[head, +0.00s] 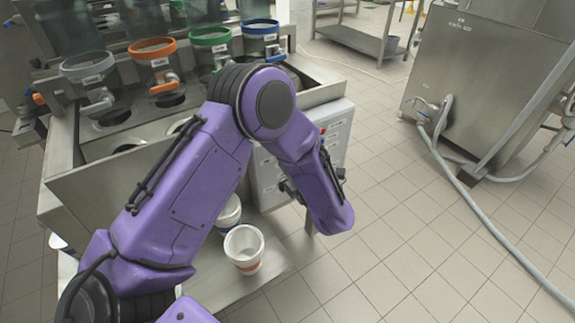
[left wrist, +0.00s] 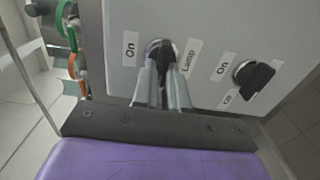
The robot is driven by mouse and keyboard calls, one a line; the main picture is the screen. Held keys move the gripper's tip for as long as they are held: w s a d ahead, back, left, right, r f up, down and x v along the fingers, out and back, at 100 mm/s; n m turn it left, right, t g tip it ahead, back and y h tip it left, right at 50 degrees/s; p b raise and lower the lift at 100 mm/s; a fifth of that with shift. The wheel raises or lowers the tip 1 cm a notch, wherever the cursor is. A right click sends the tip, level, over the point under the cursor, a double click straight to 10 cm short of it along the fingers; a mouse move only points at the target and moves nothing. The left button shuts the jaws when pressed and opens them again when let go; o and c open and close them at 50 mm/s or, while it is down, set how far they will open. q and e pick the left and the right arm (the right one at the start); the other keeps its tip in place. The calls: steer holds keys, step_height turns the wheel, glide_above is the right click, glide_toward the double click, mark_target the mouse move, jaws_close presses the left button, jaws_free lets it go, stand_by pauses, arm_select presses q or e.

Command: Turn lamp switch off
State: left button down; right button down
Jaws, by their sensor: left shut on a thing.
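The lamp switch (left wrist: 158,49) is a dark rotary knob on a grey panel, in the upper middle of the left wrist view. An "On" label is to its left and a "Lamp" label (left wrist: 188,54) to its right. My left gripper (left wrist: 165,72) is shut on the knob, and its fingers hide much of it, so I cannot tell which way it is turned. In the head view my purple left arm reaches across to the control box (head: 335,130) and the lamp switch cannot be made out. My right gripper is not in view.
A second black knob (left wrist: 252,76) with its own labels sits to the right. The filler machine has coloured rings, including an orange one (head: 152,47). White cups (head: 244,249) stand on a low shelf. Tiled floor at right is open, crossed by a grey hose (head: 465,195).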

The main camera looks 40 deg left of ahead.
arm_select(q)
steer(key=shift+s+f, duration=0.1)
steer(key=shift+f, duration=0.1)
steer(key=c, duration=1.2)
jaws_free()
steer(key=shift+r, duration=0.15)
steer(key=shift+o, duration=0.2)
steer(key=b+v, duration=0.1)
steer(key=v, duration=0.9)
steer(key=shift+s+d, duration=0.15)
steer(key=shift+d, duration=0.15)
